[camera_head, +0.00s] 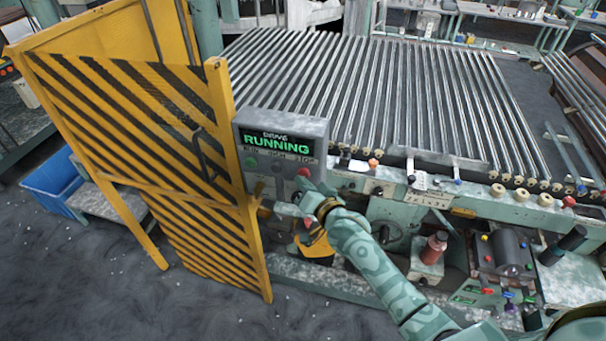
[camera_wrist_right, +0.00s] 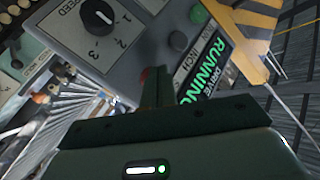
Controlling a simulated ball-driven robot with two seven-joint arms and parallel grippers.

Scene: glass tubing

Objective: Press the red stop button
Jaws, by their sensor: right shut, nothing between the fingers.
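The grey control box (camera_head: 283,127) has a display reading DRIVE RUNNING in green, with RUN, INCH and STOP labels below it. The red stop button (camera_head: 304,172) is under the STOP label at the right. My right gripper (camera_head: 306,186) is shut and empty, its fingertips just below and close to the red button. In the wrist view the shut fingers (camera_wrist_right: 158,78) point at the panel. They hide most of the red button (camera_wrist_right: 143,73), of which only an edge shows. I cannot tell whether they touch it. My left gripper is not in view.
A black button (camera_wrist_right: 179,40) and a green button (camera_wrist_right: 199,13) sit beside the red one. A dark speed dial (camera_wrist_right: 97,15) is on the same panel. A yellow-and-black striped gate (camera_head: 160,110) stands close left of the box. The roller conveyor (camera_head: 390,100) lies behind.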

